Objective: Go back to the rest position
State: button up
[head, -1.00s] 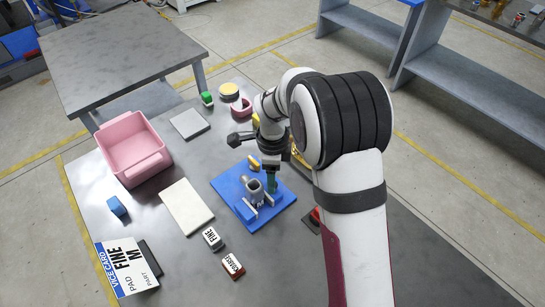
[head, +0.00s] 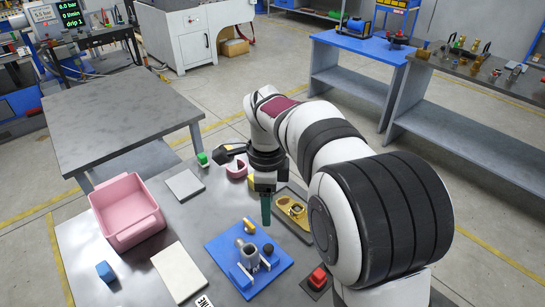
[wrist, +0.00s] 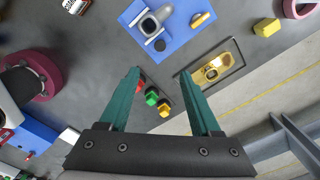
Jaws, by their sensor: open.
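My gripper (head: 266,222) hangs with its green fingers pointing down, above the table and behind the blue fixture plate (head: 222,247). In the wrist view the two fingers (wrist: 159,74) stand wide apart with nothing between them. A grey metal part (head: 249,254) stands upright on the plate and also shows in the wrist view (wrist: 150,25). The gripper appears clear of all these.
A pink bin (head: 127,232) is at the left, with a grey pad (head: 184,185) and a white pad (head: 179,271) nearby. A dark tray (head: 307,234) holding a yellow part lies right of my gripper. A red button (head: 318,277) is beside my arm. A blue block (head: 105,271) is at front left.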

jog(key=s+d+r+n, duration=0.45)
jog(key=s+d, duration=0.25)
jog(key=s, duration=0.4)
jog(key=s+d+f+n+y, duration=0.1)
jog(key=s+n, duration=0.3)
jog(key=s, duration=0.4)
jog(key=s+d+f+n, duration=0.2)
jog(key=s+f+n, duration=0.1)
jog(key=s, duration=0.5)
jog(key=shift+s+d+n+y, duration=0.15)
jog(key=shift+n+y, duration=0.25)
jog(key=shift+n, duration=0.05)
